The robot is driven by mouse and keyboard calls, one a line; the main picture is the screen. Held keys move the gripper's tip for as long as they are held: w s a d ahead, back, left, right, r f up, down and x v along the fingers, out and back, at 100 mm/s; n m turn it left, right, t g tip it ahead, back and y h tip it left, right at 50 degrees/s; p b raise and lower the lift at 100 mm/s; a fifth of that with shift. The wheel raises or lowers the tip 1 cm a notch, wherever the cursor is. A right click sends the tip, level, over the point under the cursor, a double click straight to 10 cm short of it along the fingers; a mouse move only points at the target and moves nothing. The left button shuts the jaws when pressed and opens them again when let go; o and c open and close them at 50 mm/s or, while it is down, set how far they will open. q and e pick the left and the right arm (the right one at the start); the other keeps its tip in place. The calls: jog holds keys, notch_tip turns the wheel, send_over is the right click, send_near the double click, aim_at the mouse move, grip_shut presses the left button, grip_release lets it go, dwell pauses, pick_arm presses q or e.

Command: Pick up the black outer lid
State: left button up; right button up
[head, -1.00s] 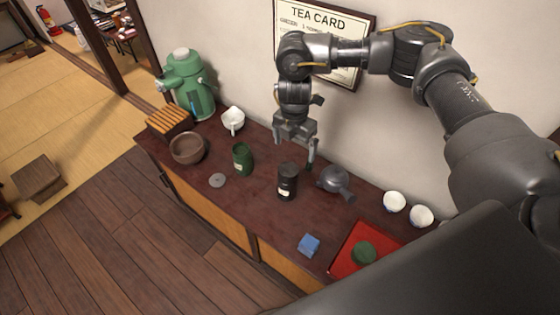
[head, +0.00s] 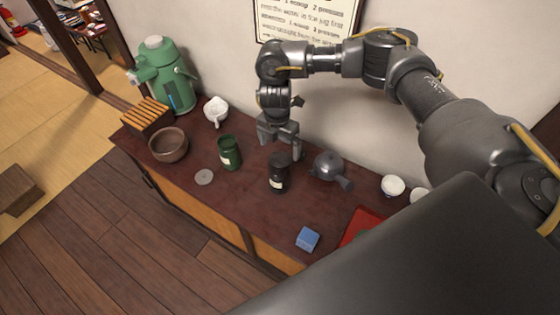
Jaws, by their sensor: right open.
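The black outer lid (head: 279,158) forms the dark top of a black tea canister (head: 279,181) with a pale label. The canister stands upright on the dark red counter. The seam between lid and canister is too small to make out. My right gripper (head: 284,151) is open and points down just above and behind the lid, with nothing in it. One finger shows to the right of the lid. The other finger is hard to make out. My left gripper is out of view.
A green canister (head: 229,153), grey disc (head: 204,177) and brown bowl (head: 169,146) stand to the left. A grey teapot (head: 328,167) is close on the right. A blue block (head: 307,239) and red tray (head: 359,224) lie nearer the front. The wall is close behind.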

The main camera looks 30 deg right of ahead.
aim_at(281, 158)
jog(key=shift+w+f, duration=0.1)
jog(key=shift+f, duration=0.75)
jog(key=shift+s+d+f, duration=0.1)
jog(key=shift+s+f, duration=0.1)
jog(key=shift+f, duration=1)
jog(key=shift+s+d+f, duration=0.1)
jog(key=shift+s+f, duration=0.1)
jog(key=shift+f, duration=0.95)
jog(key=shift+a, duration=0.1)
jog(key=shift+c, duration=0.5)
jog(key=c, duration=0.9)
jog(key=shift+r, duration=0.1)
